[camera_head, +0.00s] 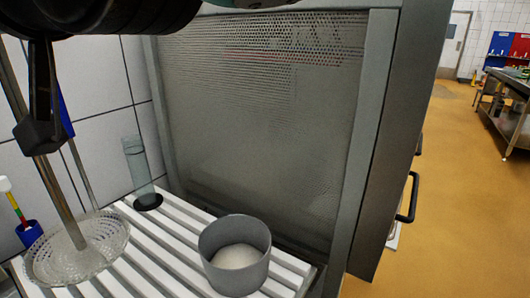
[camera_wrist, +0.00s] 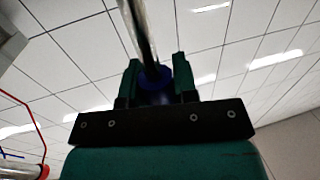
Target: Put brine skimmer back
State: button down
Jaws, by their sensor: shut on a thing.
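The brine skimmer has a long metal handle (camera_head: 57,195) and a wide, pale, perforated dish (camera_head: 78,250) at the lower left of the head view. My gripper (camera_head: 40,135) is at the upper left and is shut on the handle, which slants down to the dish. The dish is over the left end of a white slatted rack (camera_head: 180,246); I cannot tell whether it touches the slats. In the wrist view, the handle (camera_wrist: 138,28) with a blue part (camera_wrist: 155,80) is between the fingers of my gripper (camera_wrist: 158,72).
A grey pot (camera_head: 235,270) with pale contents stands on the rack. A clear cylinder (camera_head: 138,168) with a dark base stands behind it. A blue cup (camera_head: 30,233) holding a coloured stick is at the far left. A perforated metal panel (camera_head: 260,120) closes off the back.

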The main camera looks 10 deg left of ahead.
aim_at(63, 204)
notch_tip(63, 204, down, 19)
jog(key=shift+f, duration=0.25)
dwell(0.4)
jog(key=c, duration=0.9)
grip_release()
jog(key=s+d+b, duration=0.2)
jog(key=d+b, duration=0.1)
jog(key=d, duration=0.8)
jog(key=w+d+f+m+h, duration=0.2)
jog(key=d+f+h, duration=0.15)
jog(key=d, duration=0.45)
jog(key=w+d+f+m+g+h, duration=0.15)
jog(key=d+h, duration=0.25)
jog(key=d, duration=0.4)
jog(key=w+d+f+m+h, duration=0.3)
jog(key=d+f, duration=0.1)
jog(key=d, duration=0.4)
jog(key=s+d+h, duration=0.1)
jog(key=d, duration=0.1)
jog(key=s+d+f+m+g+h, duration=0.1)
jog(key=d, duration=0.2)
jog(key=s+d+m+g+h, duration=0.1)
jog(key=s+d, duration=0.1)
jog(key=d, duration=0.1)
jog(key=shift+d+f, duration=0.15)
jog(key=shift+f, duration=0.05)
